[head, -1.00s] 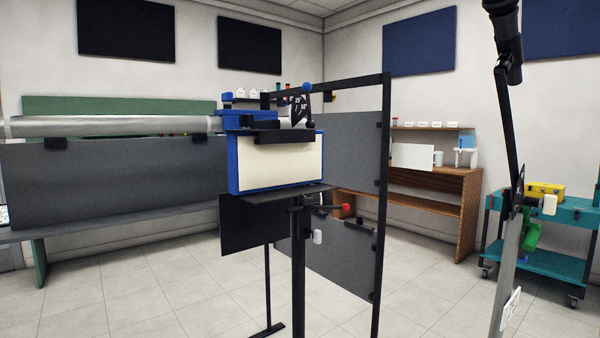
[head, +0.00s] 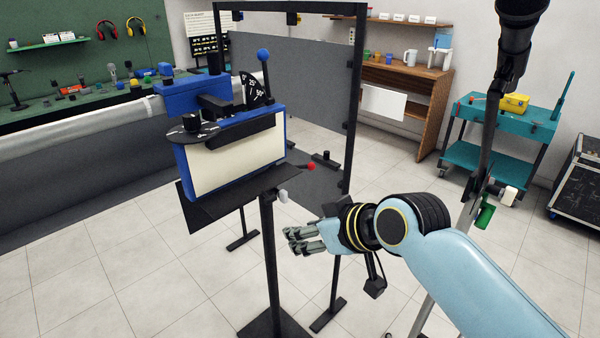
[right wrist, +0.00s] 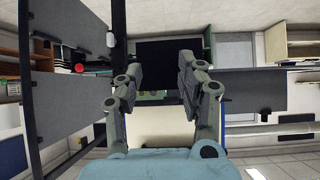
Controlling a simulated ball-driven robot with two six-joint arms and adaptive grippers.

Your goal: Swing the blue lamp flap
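The blue lamp (head: 232,155) has a blue frame and a pale face and stands on a black post in the head view. A lever with a blue ball (head: 263,56) rises beside an angle dial on its top. A black flat plate (head: 230,195) sits at its lower edge. My right gripper (head: 288,241) is right of the post, below and apart from the lamp. In the right wrist view its fingers (right wrist: 161,78) are spread, with nothing held between them; a dark plate and a pale panel show beyond. My left gripper is not in view.
A red knob (head: 310,167) sticks out right of the lamp. A black frame with grey panels (head: 357,95) stands behind it. A slim stand (head: 482,130) rises at right, near my right arm. A teal cart (head: 505,135) stands farther back. Floor is open at front left.

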